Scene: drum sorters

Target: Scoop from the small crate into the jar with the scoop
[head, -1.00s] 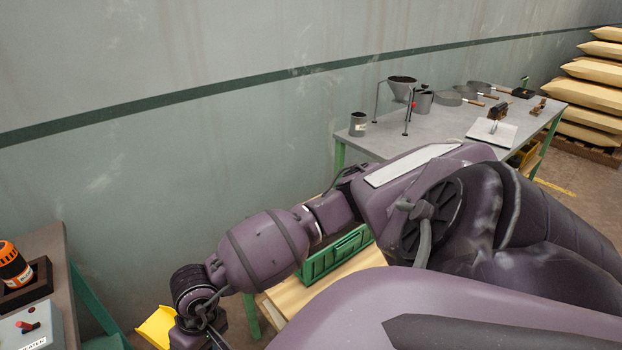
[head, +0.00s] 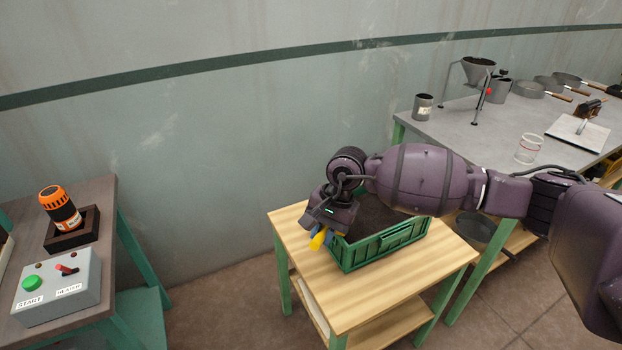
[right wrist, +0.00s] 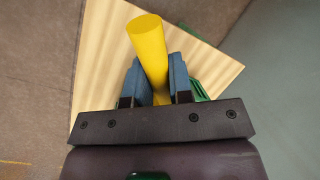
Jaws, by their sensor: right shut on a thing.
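The small green crate (head: 385,247) stands on a low wooden table, with dark material inside, partly hidden by my right arm. My right gripper (head: 320,232) is at the crate's left end. It is shut on the yellow scoop (head: 317,241), of which only a bit shows there. In the right wrist view, the scoop's round yellow handle (right wrist: 148,42) stands between the blue fingers of the gripper (right wrist: 156,78); its bowl is hidden. My left gripper is not in view.
The low wooden table (head: 300,262) has free room left of and in front of the crate. The grey bench (head: 455,135) holds a funnel stand (head: 478,75), a grey can (head: 423,107) and several pans. A control box (head: 58,285) sits on the left table.

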